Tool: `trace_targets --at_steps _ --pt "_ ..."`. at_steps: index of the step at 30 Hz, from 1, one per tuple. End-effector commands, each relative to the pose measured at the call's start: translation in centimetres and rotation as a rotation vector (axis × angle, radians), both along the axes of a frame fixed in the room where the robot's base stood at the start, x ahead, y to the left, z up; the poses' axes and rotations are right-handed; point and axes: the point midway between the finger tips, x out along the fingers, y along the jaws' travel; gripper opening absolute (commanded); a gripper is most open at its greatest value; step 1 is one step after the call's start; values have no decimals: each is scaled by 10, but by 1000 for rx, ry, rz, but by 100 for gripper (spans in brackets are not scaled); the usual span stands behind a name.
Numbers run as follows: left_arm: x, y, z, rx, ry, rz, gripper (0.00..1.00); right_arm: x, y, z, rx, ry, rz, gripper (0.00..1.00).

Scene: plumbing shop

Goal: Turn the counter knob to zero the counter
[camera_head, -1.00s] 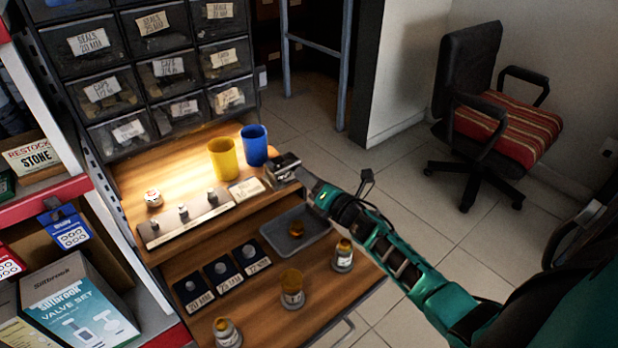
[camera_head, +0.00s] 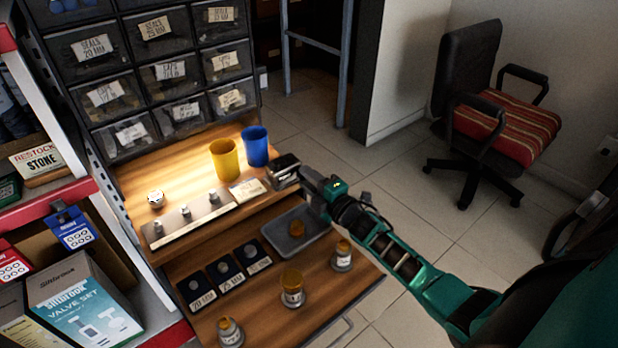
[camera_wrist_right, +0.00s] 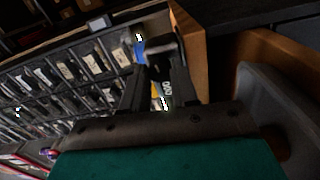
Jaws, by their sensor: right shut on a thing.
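The counter (camera_head: 283,171) is a small dark metal box at the right end of the upper wooden shelf, beside the blue cup. My right gripper (camera_head: 303,180) reaches it from the right and is shut at its right side. The counter knob is hidden by the fingers. In the right wrist view, the two dark fingers (camera_wrist_right: 152,82) extend up to the counter (camera_wrist_right: 165,46), which is dim there. The counter's digits cannot be read. My left gripper is not in view.
A yellow cup (camera_head: 225,160) and a blue cup (camera_head: 255,147) stand left of the counter. A grey tray (camera_head: 318,246) with an amber piece lies below, near my wrist. Several jars stand on the lower board. Labelled drawers rise behind.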

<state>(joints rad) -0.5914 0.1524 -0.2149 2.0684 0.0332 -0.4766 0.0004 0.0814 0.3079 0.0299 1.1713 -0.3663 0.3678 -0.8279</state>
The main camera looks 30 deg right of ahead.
Motion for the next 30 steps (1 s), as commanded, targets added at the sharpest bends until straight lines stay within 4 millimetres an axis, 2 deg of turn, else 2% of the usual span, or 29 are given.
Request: trace_targets --at_steps 9,24,25,30 --pt "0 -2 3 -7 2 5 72 0 0 0 104 8 0 0" --pt "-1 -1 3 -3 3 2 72 0 0 0 121 9 0 0" --pt "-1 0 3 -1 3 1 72 0 0 0 121 9 0 30" --pt "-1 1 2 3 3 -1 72 0 0 0 120 9 0 47"
